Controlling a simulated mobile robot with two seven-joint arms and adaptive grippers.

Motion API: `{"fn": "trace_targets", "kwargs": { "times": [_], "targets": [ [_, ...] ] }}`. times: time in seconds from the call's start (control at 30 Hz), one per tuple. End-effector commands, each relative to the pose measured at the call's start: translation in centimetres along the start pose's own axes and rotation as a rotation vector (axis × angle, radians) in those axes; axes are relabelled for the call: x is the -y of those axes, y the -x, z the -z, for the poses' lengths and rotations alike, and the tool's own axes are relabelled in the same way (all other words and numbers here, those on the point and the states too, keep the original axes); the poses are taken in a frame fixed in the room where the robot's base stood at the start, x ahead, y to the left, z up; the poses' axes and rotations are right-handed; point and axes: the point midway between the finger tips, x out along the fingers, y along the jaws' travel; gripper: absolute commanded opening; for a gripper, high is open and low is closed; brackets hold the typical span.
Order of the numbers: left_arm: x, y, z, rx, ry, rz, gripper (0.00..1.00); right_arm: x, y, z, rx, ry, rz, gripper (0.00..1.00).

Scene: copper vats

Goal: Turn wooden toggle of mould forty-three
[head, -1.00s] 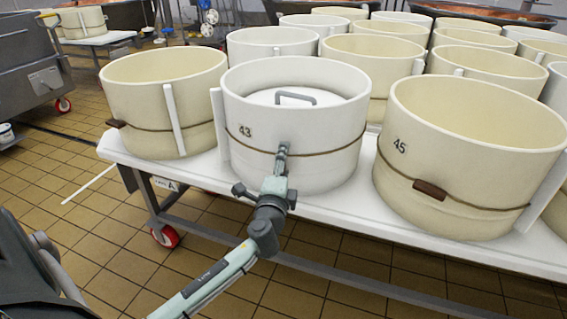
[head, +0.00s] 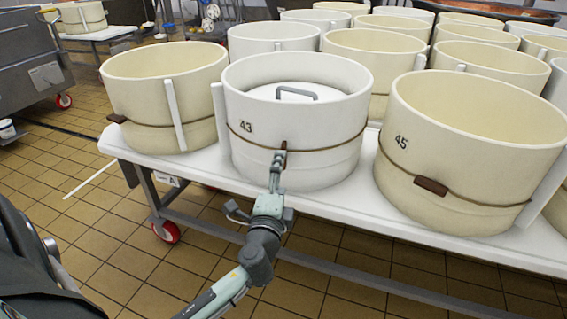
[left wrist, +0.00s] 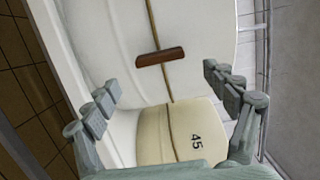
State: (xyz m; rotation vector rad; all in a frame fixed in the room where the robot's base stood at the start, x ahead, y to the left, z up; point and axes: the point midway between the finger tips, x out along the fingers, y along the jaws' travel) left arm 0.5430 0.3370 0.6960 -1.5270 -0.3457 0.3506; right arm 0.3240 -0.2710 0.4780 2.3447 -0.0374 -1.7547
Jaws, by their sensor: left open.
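Mould forty-three (head: 245,160) is a white tub with a lid inside, standing at the table's front edge. A brown cord runs around it. Its brown wooden toggle (left wrist: 160,57) sits crosswise to the cord in the left wrist view. In the head view the toggle (head: 284,146) is a small brown piece, partly hidden by my gripper. My left gripper (head: 278,158) is in front of the toggle. In the left wrist view my left gripper (left wrist: 163,80) is open, its fingers wide apart, with the toggle ahead between them and clear of both. My right gripper is not seen.
Cream mould forty-five (head: 470,150) stands close on the right, its toggle (head: 431,186) lying along its cord. Another cream mould (head: 150,95) stands on the left. More moulds crowd behind on the white table (head: 330,205). The tiled floor (head: 110,240) in front is open.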

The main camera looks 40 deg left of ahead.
Motion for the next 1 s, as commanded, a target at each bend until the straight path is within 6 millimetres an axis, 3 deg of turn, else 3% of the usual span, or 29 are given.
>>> {"fn": "trace_targets", "kwargs": {
  "times": [0.1,0.3,0.9,1.0],
  "targets": [
    [-0.1,2.5,0.0,0.0,0.001,-0.004,0.85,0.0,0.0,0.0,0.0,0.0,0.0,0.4],
    [-0.1,4.8,0.0,0.0,0.0,-0.002,0.85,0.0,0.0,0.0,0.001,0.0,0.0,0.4],
    [0.0,5.2,0.0,0.0,0.0,0.0,0.85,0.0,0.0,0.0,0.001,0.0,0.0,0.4],
    [-0.7,5.2,-0.4,0.013,0.025,-0.027,0.85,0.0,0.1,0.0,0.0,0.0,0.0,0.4]
  ]
}}
